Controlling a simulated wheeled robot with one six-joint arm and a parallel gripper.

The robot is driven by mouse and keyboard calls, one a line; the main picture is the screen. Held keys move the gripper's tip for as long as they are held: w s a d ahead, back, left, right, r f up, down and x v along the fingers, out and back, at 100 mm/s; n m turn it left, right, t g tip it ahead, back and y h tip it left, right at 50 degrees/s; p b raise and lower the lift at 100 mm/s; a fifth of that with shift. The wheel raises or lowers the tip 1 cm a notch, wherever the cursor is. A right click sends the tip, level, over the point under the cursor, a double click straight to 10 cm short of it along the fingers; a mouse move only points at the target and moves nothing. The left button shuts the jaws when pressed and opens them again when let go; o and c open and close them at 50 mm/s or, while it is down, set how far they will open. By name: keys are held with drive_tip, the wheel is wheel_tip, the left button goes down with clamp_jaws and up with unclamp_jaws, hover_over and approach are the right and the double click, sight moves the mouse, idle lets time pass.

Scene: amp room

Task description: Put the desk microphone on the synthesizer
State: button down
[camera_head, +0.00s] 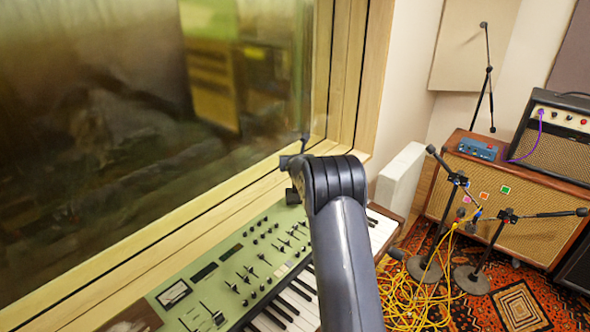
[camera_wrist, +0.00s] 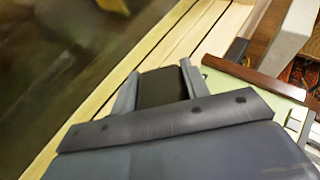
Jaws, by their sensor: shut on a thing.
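The synthesizer (camera_head: 262,258) has a green panel with sliders, knobs and a meter, and a black-and-white keyboard. It lies along the window, partly hidden by my arm. A strip of its pale green top (camera_wrist: 232,86) and its reddish-brown wooden end show at the right in the wrist view. My gripper (camera_wrist: 160,70) is shut on a dark, flat-sided thing (camera_wrist: 162,90), probably the desk microphone; only this dark part shows between the fingers. In the picture it lies left of the synthesizer's end, over the wooden sill. In the head view my arm hides most of the gripper and its load.
The wooden window sill (camera_head: 130,262) runs behind the synthesizer. A pale block (camera_head: 400,178) stands past its far end. Microphone stands (camera_head: 432,240) and yellow cables (camera_head: 408,298) crowd the rug at right. A cabinet (camera_head: 520,190) carries a small blue box (camera_head: 478,149) and an amplifier (camera_head: 552,132).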

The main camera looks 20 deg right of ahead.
drive_tip(key=shift+f+b, duration=0.6)
drive_tip(key=shift+f, duration=0.35)
drive_tip(key=shift+f, duration=0.15)
drive_tip(key=c, duration=0.8)
unclamp_jaws()
drive_tip(key=shift+f, duration=0.1)
drive_tip(key=shift+o, duration=0.2)
drive_tip(key=shift+r, duration=0.25)
drive_tip(key=shift+s+a+b, duration=0.1)
drive_tip(key=shift+s+b, duration=0.2)
drive_tip(key=shift+b, duration=0.1)
drive_tip(key=b+v, duration=0.4)
drive_tip(key=v, duration=0.7)
drive_tip(key=shift+s, duration=0.2)
